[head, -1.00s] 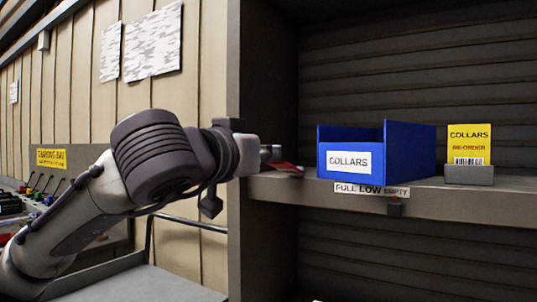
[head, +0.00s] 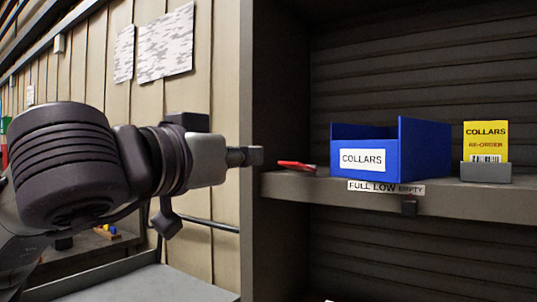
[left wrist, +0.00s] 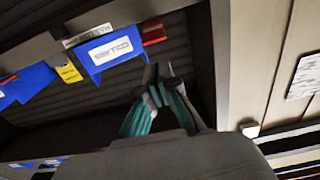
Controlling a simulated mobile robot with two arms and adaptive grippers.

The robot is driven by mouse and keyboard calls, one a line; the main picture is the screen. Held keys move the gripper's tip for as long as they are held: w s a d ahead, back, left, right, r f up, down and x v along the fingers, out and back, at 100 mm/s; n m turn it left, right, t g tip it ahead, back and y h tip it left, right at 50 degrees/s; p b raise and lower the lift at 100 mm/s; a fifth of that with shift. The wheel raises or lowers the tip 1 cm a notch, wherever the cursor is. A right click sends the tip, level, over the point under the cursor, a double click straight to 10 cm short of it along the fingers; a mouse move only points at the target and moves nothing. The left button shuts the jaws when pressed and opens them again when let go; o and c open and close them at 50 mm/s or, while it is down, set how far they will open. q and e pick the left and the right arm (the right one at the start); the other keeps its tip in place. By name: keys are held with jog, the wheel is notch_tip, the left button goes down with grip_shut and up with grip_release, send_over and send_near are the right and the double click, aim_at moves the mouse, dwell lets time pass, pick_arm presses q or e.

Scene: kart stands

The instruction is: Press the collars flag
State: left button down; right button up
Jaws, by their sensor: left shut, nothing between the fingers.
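A red flag-like piece (head: 297,166) lies on the shelf at its left end, left of the blue COLLARS bin (head: 420,150). I take it for the collars flag. In the left wrist view it is the red patch (left wrist: 153,35) beside the bin (left wrist: 110,57). My left gripper (head: 252,156) is shut and empty. In the head view it is left of the red piece, with a gap in the picture between them. Its closed fingertips (left wrist: 156,72) show in the left wrist view, apart from the red piece. My right gripper is not in view.
A yellow COLLARS re-order card (head: 486,140) stands in a grey holder to the right. The cabinet's side panel (head: 265,80) rises near my left gripper.

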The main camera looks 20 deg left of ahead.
pick_arm(q)
jog(key=shift+s+a, duration=0.15)
jog(key=shift+s, duration=0.6)
jog(key=shift+s+a, duration=0.15)
jog(key=shift+s, duration=0.6)
